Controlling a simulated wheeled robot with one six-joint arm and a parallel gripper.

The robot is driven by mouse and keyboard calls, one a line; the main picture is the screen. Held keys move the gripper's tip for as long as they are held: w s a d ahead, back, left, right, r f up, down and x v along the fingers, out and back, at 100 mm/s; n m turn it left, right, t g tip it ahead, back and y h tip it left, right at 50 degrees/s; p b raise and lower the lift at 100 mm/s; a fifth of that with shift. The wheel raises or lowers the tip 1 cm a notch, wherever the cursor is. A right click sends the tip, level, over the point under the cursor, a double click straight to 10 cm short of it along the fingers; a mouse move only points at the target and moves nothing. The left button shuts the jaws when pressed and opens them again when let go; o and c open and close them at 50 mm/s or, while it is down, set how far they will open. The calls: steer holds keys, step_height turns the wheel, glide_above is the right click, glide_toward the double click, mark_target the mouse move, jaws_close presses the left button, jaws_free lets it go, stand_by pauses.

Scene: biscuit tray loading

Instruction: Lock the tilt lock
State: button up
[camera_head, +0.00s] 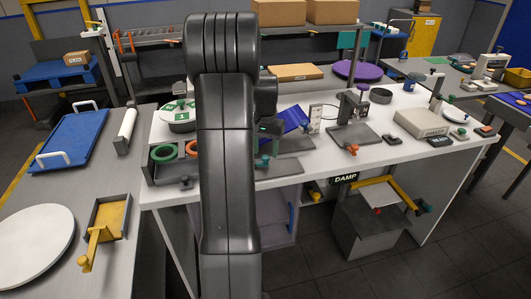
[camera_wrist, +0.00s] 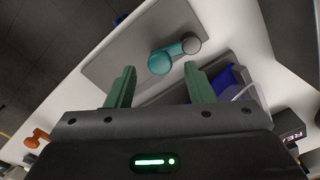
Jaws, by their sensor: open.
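A teal lever (camera_wrist: 161,62) with a rounded base and a grey round end (camera_wrist: 191,44) sits on a grey plate (camera_wrist: 110,62) in the wrist view; it looks like the tilt lock. In the head view a small teal piece (camera_head: 262,163) shows just right of my arm, likely the same lever. My gripper (camera_wrist: 160,68) is open, its two green fingers on either side of the lever's base in the picture. I cannot tell the gap in depth or any contact. In the head view my arm hides much of the gripper.
A tilted blue panel (camera_head: 285,121) stands behind the lever; blue also shows beside the right finger (camera_wrist: 230,82). An orange-red knob (camera_wrist: 36,138) is at the lower left of the wrist view. A plate with a red-orange knob (camera_head: 351,149) lies further right on the white bench.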

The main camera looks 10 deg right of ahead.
mark_target(265, 155)
steer(key=shift+f, duration=1.15)
steer(key=c, duration=1)
steer(key=shift+w+n, duration=0.3)
steer(key=shift+n, duration=0.6)
steer(key=o, duration=1)
step_height(265, 155, up, 14)
steer(key=shift+b, duration=0.35)
